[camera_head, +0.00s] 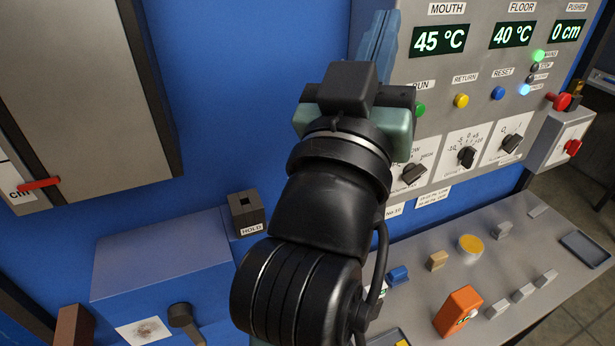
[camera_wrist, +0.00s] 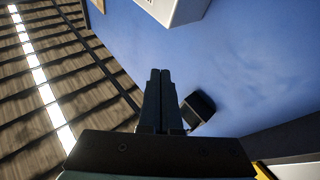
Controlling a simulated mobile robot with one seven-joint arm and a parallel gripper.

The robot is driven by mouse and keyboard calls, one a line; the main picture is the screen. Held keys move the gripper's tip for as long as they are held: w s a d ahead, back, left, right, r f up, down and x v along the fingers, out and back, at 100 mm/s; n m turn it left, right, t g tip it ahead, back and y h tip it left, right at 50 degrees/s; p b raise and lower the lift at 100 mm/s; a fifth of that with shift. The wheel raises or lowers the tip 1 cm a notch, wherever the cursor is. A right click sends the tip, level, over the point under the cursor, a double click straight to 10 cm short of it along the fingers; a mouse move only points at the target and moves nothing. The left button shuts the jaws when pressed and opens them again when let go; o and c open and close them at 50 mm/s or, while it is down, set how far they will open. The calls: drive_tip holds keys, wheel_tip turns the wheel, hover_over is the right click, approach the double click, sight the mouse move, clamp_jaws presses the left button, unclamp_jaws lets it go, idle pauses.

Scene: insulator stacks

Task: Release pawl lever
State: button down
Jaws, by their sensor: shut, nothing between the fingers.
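My gripper (camera_wrist: 160,76) is shut and empty in the wrist view, with its two dark fingers side by side. In the head view my arm rises through the middle and my gripper's blue fingers (camera_head: 378,42) point up in front of the control panel. No part is labelled as the pawl lever. A dark lever (camera_head: 185,322) hangs on the front of a blue box (camera_head: 160,260) at lower left, and a red lever (camera_head: 39,184) sits on a grey cabinet at left. A dark block marked HOLD (camera_head: 246,210) stands beside the blue box. My gripper is apart from these.
The grey control panel (camera_head: 480,90) has displays, buttons and knobs at upper right. A grey desk (camera_head: 500,245) below holds an orange block (camera_head: 460,311), a yellow button (camera_head: 471,248) and small blocks. In the wrist view a dark block (camera_wrist: 198,106) is on the blue wall.

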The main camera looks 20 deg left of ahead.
drive_tip(key=w+a+f+n+g+h+b, duration=0.1)
drive_tip(key=a+f+n+g, duration=0.25)
drive_tip(key=f, duration=1.15)
drive_tip(key=a+f+n+g+h+b, duration=0.1)
drive_tip(key=a+f+n+g+b, duration=0.3)
drive_tip(key=f, duration=1.2)
drive_tip(key=s+a+f+n+t+y+p, duration=0.1)
drive_tip(key=s+a+f+n+t, duration=0.3)
drive_tip(key=s+a+f+n, duration=0.5)
drive_tip(key=s+f+n+y, duration=0.1)
drive_tip(key=s+f, duration=0.2)
drive_tip(key=f, duration=0.1)
drive_tip(key=shift+s+a, duration=0.15)
drive_tip(key=shift+s, duration=0.05)
drive_tip(key=shift+w+t, duration=0.1)
drive_tip(key=shift+t, duration=0.15)
drive_tip(key=w+d+r+p, duration=0.1)
drive_tip(key=w+p, duration=0.2)
drive_tip(key=w, duration=0.6)
drive_tip(key=shift+w+r, duration=0.35)
drive_tip(key=shift+r, duration=0.15)
